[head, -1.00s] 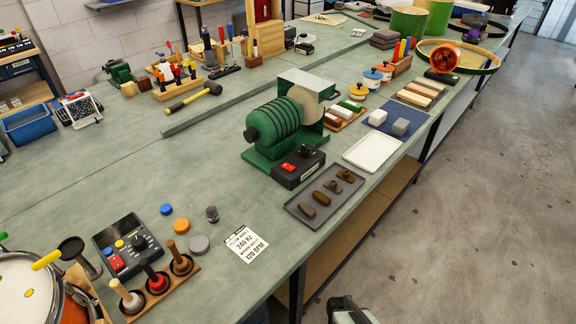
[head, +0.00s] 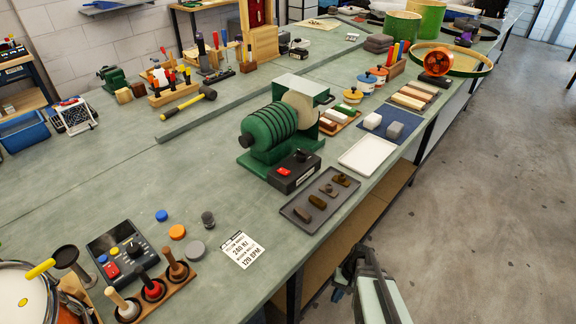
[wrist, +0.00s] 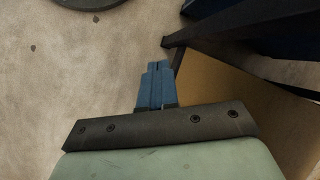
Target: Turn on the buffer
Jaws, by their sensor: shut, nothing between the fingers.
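The buffer (head: 268,128) is a green machine with a ribbed drum and a pale wheel, standing on the bench. In front of it is a black control box (head: 294,172) with a red switch (head: 284,171) and a dark knob (head: 302,155). Whether the switch is on cannot be told. My gripper (head: 338,292) is low at the bottom of the head view, off the bench's front edge and well apart from the box. In the wrist view its blue fingers (wrist: 157,85) are together and empty, over the floor and beside the bench's legs.
A dark tray (head: 320,199) with several brown bars lies between the control box and the bench's front edge. A white tray (head: 368,155) is to its right. A second control panel (head: 118,248) with a red button stands at front left, beside a printed card (head: 241,249).

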